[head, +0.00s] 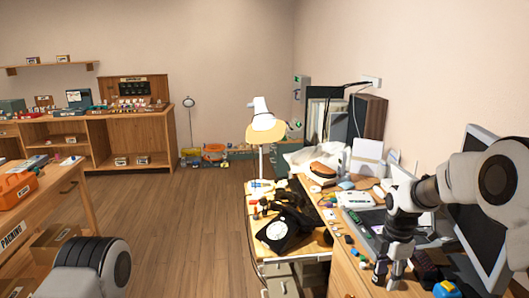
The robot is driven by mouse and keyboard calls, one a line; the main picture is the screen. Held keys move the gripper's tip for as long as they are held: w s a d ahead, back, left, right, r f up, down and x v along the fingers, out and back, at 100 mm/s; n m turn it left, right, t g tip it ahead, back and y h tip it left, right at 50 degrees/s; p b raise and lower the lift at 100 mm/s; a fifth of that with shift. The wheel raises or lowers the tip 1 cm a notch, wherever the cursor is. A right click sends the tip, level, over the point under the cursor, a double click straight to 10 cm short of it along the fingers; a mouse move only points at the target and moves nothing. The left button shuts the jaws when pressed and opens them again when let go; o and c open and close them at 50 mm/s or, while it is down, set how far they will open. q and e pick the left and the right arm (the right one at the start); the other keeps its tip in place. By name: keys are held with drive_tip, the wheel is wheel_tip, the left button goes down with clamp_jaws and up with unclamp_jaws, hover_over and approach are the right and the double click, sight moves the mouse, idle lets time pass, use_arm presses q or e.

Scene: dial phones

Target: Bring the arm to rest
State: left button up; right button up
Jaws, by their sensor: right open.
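My right arm reaches in from the right edge and bends down at the elbow. My right gripper (388,281) points down over the near part of the wooden desk at the right. It is open, and I see nothing held between its fingers. Only a rounded dark and grey link of my left arm shows at the lower left; the left gripper is out of the picture. A black dial phone (284,231) sits on the desk's far left part, well apart from my right gripper.
A monitor (483,235) stands close to my right arm. Small items and a yellow and blue object (445,288) lie near the gripper. A packing table with an orange toolbox (16,188) stands at left. The wooden floor (190,235) between is clear.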

drive_tip(key=s+f+g, duration=0.3)
drive_tip(key=s+f, duration=0.1)
drive_tip(key=f, duration=0.7)
drive_tip(key=s+a+f+m+g, duration=0.1)
drive_tip(key=s+a+f+m, duration=0.1)
drive_tip(key=s+f, duration=0.7)
drive_tip(key=s+a+f+m+g, duration=0.15)
drive_tip(key=s+f, duration=0.45)
drive_tip(key=s, duration=0.8)
drive_tip(key=s+a+f+m+t, duration=0.1)
drive_tip(key=s+m+t, duration=0.2)
drive_tip(key=s+m, duration=0.9)
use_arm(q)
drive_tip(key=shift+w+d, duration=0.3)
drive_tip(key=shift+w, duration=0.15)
use_arm(e)
drive_tip(key=w+m+t, duration=0.1)
drive_tip(key=m, duration=0.1)
drive_tip(key=w+m+t, duration=0.1)
drive_tip(key=w+m, duration=0.1)
drive_tip(key=shift+w+m+t, duration=0.25)
drive_tip(key=shift+w+m, duration=0.05)
drive_tip(key=shift+m, duration=0.05)
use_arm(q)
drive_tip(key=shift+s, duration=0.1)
use_arm(e)
drive_tip(key=shift+s, duration=0.1)
